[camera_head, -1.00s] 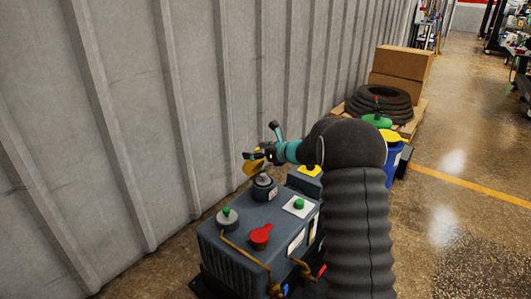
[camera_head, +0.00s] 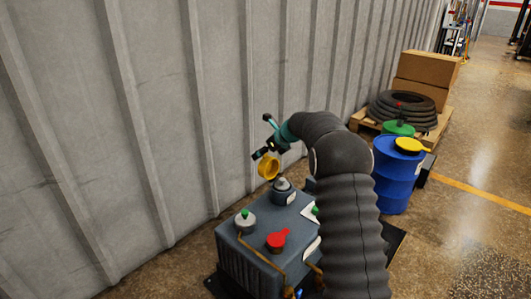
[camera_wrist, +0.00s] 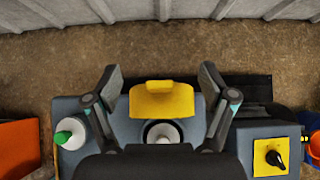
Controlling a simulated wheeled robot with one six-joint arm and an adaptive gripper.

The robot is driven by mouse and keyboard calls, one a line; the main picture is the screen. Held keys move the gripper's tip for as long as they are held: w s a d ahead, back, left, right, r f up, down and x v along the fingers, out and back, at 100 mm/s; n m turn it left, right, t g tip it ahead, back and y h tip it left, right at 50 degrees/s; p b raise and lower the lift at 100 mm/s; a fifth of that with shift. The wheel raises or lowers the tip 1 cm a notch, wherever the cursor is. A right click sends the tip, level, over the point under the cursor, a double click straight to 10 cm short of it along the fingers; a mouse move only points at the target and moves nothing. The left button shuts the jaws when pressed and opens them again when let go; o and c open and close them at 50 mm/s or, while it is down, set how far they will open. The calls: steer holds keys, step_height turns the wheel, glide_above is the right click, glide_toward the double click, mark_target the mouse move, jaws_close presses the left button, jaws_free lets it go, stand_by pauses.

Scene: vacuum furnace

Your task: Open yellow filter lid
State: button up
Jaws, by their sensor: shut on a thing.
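The yellow filter lid (camera_head: 268,167) is tilted up on edge above the grey filter housing (camera_head: 283,187), with its round rim facing the head camera. In the wrist view the lid (camera_wrist: 161,101) is between my two fingers, and the pale top of the housing (camera_wrist: 161,132) shows just below it. My gripper (camera_head: 266,152) is at the lid's upper side and shut on it; in the wrist view my gripper (camera_wrist: 161,85) has its fingers wide apart, one on each side of the lid. The exact contact is hard to see.
A yellow panel with a black switch (camera_wrist: 270,157) is at right. A ribbed wall (camera_head: 180,110) runs close behind. A blue drum (camera_head: 393,180) and a tyre pallet stand beyond.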

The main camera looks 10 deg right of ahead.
steer(key=shift+w+a+r, duration=0.1)
steer(key=shift+w+r, duration=0.15)
steer(key=shift+r, duration=0.15)
steer(key=o, duration=1.5)
steer(key=shift+o, duration=0.2)
steer(key=shift+s+f, duration=0.1)
steer(key=shift+f, duration=0.1)
steer(key=v, duration=1.2)
